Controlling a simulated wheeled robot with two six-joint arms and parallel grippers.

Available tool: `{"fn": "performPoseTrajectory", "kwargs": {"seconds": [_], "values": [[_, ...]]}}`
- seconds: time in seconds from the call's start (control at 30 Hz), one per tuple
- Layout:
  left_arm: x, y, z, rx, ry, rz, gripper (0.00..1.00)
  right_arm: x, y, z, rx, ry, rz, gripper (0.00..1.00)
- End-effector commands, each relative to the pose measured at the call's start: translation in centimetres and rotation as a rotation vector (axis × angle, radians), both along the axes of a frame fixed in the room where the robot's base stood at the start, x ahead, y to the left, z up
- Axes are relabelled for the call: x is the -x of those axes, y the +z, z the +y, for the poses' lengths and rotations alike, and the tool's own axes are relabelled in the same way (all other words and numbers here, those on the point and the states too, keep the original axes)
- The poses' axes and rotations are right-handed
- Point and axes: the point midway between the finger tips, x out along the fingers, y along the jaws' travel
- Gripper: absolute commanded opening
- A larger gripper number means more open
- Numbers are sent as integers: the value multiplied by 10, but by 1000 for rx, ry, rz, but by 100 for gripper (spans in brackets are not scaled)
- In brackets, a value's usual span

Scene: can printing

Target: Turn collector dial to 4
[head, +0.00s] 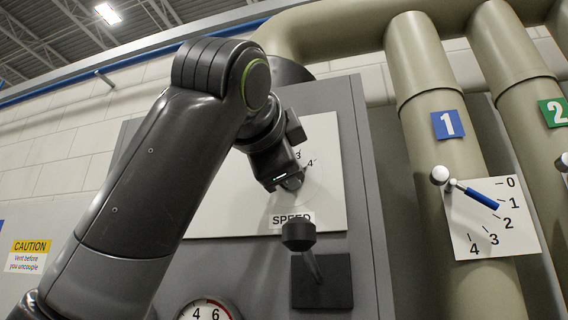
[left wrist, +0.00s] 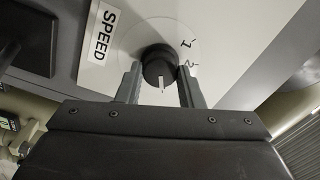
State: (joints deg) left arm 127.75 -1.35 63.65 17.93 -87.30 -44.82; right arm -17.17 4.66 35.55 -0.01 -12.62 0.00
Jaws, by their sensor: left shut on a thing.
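A round black dial knob (left wrist: 159,66) stands on a white panel (head: 328,135) above the label SPEED. In the left wrist view my left gripper (left wrist: 158,72) has one finger on each side of the knob and is shut on it. A white mark on the knob points toward the gripper body, past the printed 1 and 2. In the head view the left gripper (head: 290,180) covers most of the dial, and the 3 and 4 show just above it. The exact number at the mark is hidden. My right gripper is not in view.
A black lever (head: 299,237) on a dark plate stands below the dial. A gauge (head: 208,310) is at the bottom. To the right, a pipe carries a blue-handled valve (head: 482,199) with a 0 to 4 scale. A caution sign (head: 28,255) is at left.

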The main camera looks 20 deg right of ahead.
Motion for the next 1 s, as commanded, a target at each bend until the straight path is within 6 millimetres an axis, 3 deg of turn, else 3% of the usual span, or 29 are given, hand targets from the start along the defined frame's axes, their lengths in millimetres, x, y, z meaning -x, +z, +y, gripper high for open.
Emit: {"fn": "performPoseTrajectory", "kwargs": {"seconds": [0.43,0.47,0.6,1.0], "values": [[0,0,0,-10,0,-8,11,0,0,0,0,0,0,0],[0,0,0,-10,0,-8,35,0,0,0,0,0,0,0],[0,0,0,-9,0,-8,53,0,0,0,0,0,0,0],[6,-1,4,-9,0,-9,56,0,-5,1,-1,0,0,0]]}}
